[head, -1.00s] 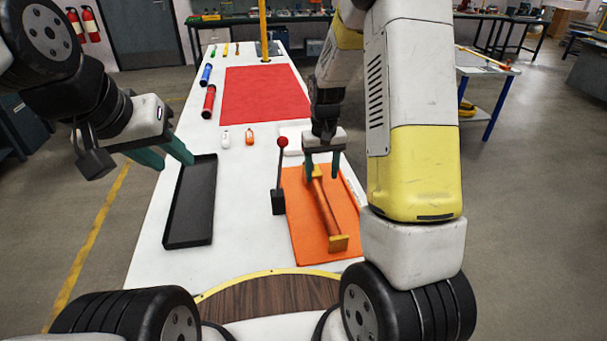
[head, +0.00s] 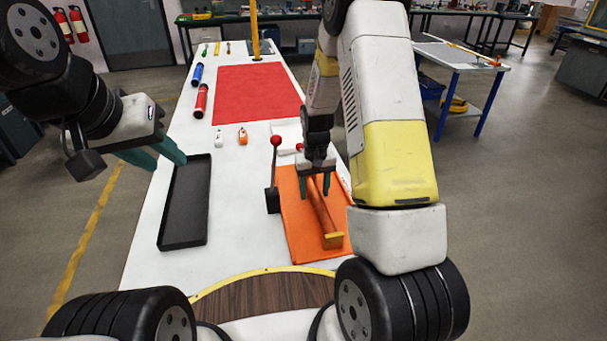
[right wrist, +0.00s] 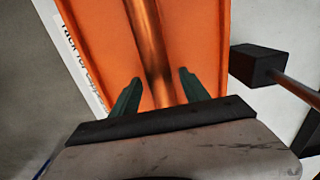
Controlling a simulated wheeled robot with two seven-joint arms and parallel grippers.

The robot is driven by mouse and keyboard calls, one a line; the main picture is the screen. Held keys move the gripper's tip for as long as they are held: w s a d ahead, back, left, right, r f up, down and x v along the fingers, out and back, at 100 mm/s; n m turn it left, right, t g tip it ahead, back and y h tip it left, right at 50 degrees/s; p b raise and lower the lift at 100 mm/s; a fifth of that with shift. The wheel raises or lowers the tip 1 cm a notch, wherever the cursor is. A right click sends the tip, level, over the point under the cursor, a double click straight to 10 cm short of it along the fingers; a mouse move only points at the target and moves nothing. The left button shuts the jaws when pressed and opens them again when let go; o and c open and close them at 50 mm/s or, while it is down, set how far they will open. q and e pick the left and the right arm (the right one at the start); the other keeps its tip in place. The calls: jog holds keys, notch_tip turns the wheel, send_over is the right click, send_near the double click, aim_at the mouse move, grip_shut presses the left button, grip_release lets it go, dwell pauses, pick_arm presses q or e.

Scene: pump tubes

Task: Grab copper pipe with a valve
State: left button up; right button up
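My right gripper (head: 313,194) is open above the far part of the pipe. In the right wrist view, the pipe (right wrist: 150,45) runs between the two green fingers (right wrist: 158,95), with a gap on each side. My left gripper (head: 165,158) is to the left, over the table's left edge, away from the pipe. Its fingers look apart and empty. I cannot make out a separate valve.
A black tray (head: 163,238) lies further left. A red mat (head: 258,95), coloured cylinders and small bottles lie farther back. White table (head: 240,190) is bare between tray and lever.

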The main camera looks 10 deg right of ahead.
grip_shut()
dwell(1.2)
